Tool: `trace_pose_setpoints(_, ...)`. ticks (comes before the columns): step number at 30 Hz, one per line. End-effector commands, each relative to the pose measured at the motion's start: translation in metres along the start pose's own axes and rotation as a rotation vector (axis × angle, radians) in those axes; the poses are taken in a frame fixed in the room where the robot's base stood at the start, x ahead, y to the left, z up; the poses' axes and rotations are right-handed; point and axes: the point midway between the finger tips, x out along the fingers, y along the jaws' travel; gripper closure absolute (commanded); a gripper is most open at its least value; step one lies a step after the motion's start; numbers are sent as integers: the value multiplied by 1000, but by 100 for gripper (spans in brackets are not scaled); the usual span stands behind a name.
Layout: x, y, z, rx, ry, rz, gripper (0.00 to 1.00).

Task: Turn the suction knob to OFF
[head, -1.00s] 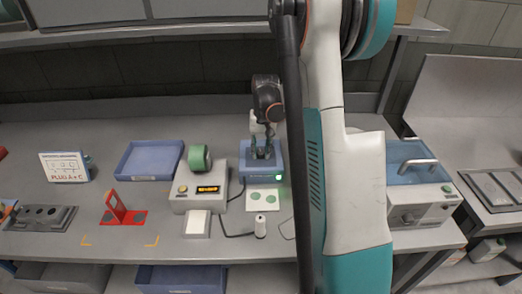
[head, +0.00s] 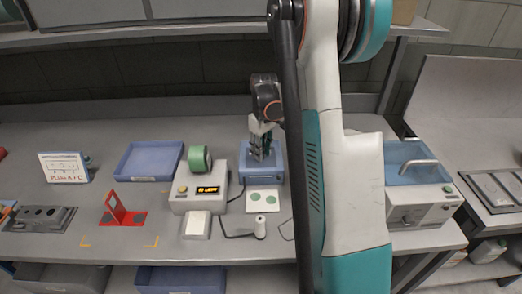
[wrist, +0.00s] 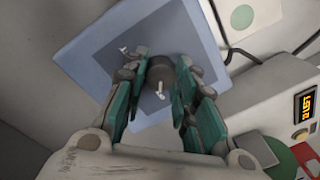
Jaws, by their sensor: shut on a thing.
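The suction knob (wrist: 160,72) is a dark round knob on the dark top panel of a blue box (wrist: 98,52). A small white mark shows at its near edge, and another white mark lies on the panel to its left. My gripper (wrist: 163,88) is shut on the knob, with green-padded fingers on both sides of it. In the head view my gripper (head: 262,156) points down onto the blue box (head: 274,176), and its fingers hide the knob. I cannot read any OFF lettering. No green light shows on the box front.
A grey unit with an amber display (head: 207,190) and a green roll (head: 199,159) stand just left of the box. A blue tray (head: 149,160) and red stand (head: 121,212) are further left.

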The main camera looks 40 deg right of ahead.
Motion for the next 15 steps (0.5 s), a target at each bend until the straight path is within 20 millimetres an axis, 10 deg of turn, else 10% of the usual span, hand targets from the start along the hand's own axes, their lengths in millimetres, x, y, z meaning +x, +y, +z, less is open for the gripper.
trace_pose_setpoints(15,0,0,0,-79,-5,0,98)
